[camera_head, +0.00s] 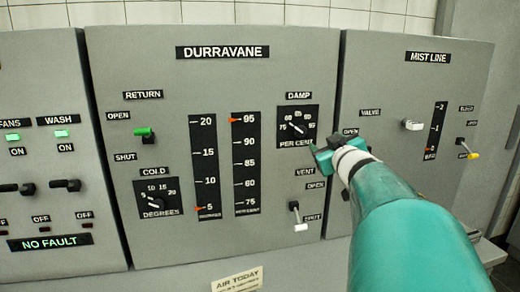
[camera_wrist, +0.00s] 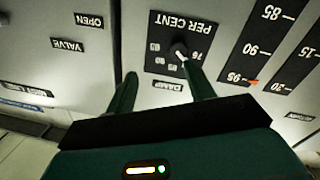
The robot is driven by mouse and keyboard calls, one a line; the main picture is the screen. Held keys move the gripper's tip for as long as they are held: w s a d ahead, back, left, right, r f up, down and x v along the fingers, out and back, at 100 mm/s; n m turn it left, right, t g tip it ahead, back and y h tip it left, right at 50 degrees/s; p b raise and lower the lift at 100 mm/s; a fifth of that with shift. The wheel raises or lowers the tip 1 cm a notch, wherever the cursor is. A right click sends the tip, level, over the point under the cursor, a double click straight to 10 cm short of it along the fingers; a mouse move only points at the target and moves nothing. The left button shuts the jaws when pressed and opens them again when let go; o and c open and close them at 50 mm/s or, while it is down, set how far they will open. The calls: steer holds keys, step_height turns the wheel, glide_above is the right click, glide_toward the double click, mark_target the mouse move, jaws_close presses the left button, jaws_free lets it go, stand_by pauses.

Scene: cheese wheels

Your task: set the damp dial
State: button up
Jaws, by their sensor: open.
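The damp dial (camera_head: 297,127) is a small black square plate labelled DAMP and PER CENT on the right side of the Durravane panel. In the wrist view the damp dial (camera_wrist: 157,62) appears upside down, with a dark knob (camera_wrist: 179,49) bearing a white pointer mark. The exact setting is too small to read. My gripper (camera_head: 324,156) is at the dial's lower right in the head view. In the wrist view my gripper (camera_wrist: 161,68) is open, its two fingers apart. The knob is close to the right fingertip; I cannot tell whether they touch.
The tall percent gauge (camera_head: 246,163) has its red marker near 95. The cold dial (camera_head: 157,198), green return lever (camera_head: 144,133) and white vent lever (camera_head: 298,222) share this panel. The Mist Line panel (camera_head: 415,90) stands right, with a valve knob (camera_head: 412,125).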

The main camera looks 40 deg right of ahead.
steer(key=v, duration=0.6)
steer(key=shift+s+d, duration=0.2)
steer(key=shift+s, duration=0.05)
stand_by(0.3)
steer(key=shift+s+a, duration=0.1)
steer(key=shift+s, duration=0.05)
stand_by(0.5)
